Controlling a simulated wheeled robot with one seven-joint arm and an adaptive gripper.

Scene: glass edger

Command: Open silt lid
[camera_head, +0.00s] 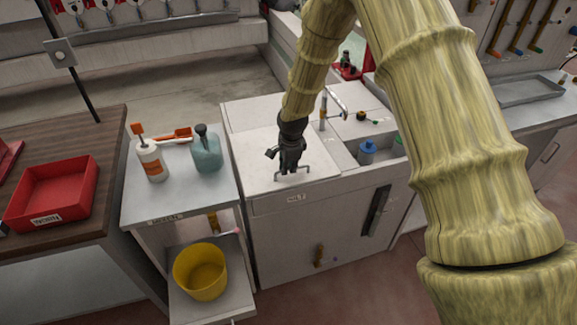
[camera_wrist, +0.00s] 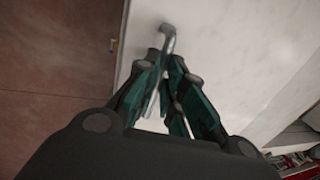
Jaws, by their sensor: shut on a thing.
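The silt lid (camera_head: 258,158) is a flat pale panel on top of a white cabinet. It lies level and looks closed. A grey metal bar handle (camera_head: 308,168) stands near its front edge. My gripper (camera_head: 290,170) points down at the handle and is shut on it. In the wrist view, the handle (camera_wrist: 168,42) runs between the fingers of my gripper (camera_wrist: 165,95), with one bent end showing beyond them. The pale lid surface (camera_wrist: 235,50) fills the area behind. The part of the handle inside the fingers is partly hidden.
A side table left of the cabinet holds a white bottle (camera_head: 151,160) and a teal bottle (camera_head: 206,150). A yellow bucket (camera_head: 201,272) stands on a low shelf. A blue-capped bottle (camera_head: 367,150) sits in an open compartment right of the lid. A red bin (camera_head: 52,192) lies far left.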

